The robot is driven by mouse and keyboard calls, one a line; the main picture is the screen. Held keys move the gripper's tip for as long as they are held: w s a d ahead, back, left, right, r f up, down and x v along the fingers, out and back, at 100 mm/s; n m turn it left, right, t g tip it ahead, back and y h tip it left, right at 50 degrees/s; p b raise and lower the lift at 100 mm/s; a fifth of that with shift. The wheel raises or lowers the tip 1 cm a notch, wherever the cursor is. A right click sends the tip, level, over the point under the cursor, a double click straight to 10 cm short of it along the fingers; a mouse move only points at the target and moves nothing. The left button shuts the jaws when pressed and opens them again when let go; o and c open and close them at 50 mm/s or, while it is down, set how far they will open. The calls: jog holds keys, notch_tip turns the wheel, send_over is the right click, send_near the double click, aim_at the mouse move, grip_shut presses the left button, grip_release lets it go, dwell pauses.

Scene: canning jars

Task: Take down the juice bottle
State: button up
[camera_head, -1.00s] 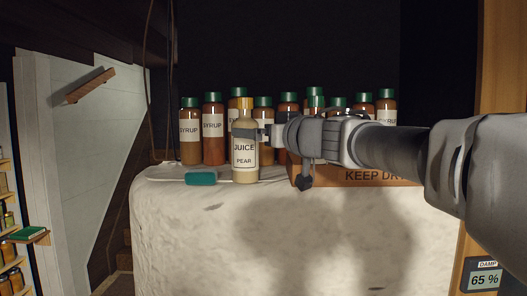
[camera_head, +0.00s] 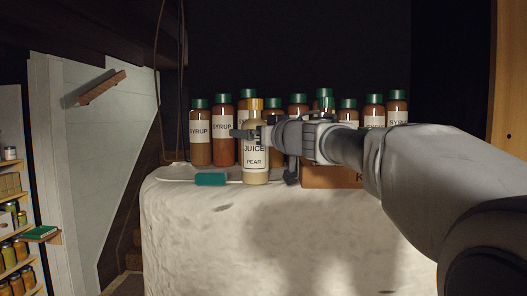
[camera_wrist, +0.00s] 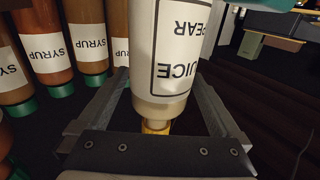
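The juice bottle (camera_head: 256,165), pale with a gold cap and a label reading JUICE PEAR, stands upright at the front of a white rough ledge (camera_head: 200,230). My gripper (camera_head: 247,134) reaches in from the right at the height of the bottle's upper part, and its dark finger passes just beyond the bottle's left side. In the wrist view the bottle (camera_wrist: 172,60) appears upside down between my two widely spread fingers (camera_wrist: 163,85). The fingers lie close to its sides; contact is unclear. The gripper looks open.
Several brown syrup bottles (camera_head: 222,148) with green caps stand close behind and left of the juice bottle. A teal-handled tool (camera_head: 210,179) lies to its left. A wooden box (camera_head: 325,177) is to its right, partly behind my arm. Shelves with jars (camera_head: 12,250) are at far left.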

jog(key=c, duration=1.5)
jog(key=shift+r, duration=0.1)
